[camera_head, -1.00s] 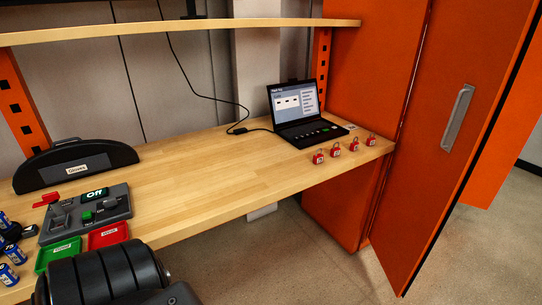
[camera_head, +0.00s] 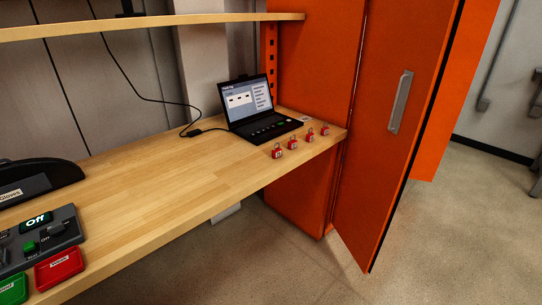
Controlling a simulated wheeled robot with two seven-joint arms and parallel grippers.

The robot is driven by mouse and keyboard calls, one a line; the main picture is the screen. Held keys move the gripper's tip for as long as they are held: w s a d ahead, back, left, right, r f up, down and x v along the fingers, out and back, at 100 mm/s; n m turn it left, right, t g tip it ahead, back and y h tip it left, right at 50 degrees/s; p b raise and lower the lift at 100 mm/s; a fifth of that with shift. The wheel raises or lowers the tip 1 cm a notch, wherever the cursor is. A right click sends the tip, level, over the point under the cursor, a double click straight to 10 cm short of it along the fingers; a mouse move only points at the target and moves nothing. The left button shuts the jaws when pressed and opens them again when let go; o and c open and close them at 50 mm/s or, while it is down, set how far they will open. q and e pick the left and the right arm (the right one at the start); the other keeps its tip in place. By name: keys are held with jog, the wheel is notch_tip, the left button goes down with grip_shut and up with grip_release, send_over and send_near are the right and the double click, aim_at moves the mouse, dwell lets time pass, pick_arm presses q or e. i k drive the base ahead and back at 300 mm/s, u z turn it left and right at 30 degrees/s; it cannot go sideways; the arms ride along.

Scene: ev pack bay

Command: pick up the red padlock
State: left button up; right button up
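Several small red padlocks stand in a row along the right end of the wooden workbench (camera_head: 190,172), in front of the laptop. The leftmost padlock (camera_head: 278,152) is nearest to me. Another padlock (camera_head: 293,143) stands just right of it, then one more (camera_head: 310,134), and the rightmost padlock (camera_head: 325,129) is close to the bench's right edge. Each has a metal shackle on top and a pale label on its face. They look alike, and all stand apart from each other. Neither of my grippers shows in the head view.
An open black laptop (camera_head: 262,127) sits behind the padlocks with a cable running left. An orange cabinet with an open door (camera_head: 392,140) stands at the bench's right end. A control box (camera_head: 40,240) and red tray (camera_head: 59,268) are at lower left. The middle bench is clear.

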aim_at(277, 152)
jog(key=k, duration=0.6)
jog(key=u, duration=0.5)
jog(key=i, duration=1.5)
jog(key=u, duration=0.45)
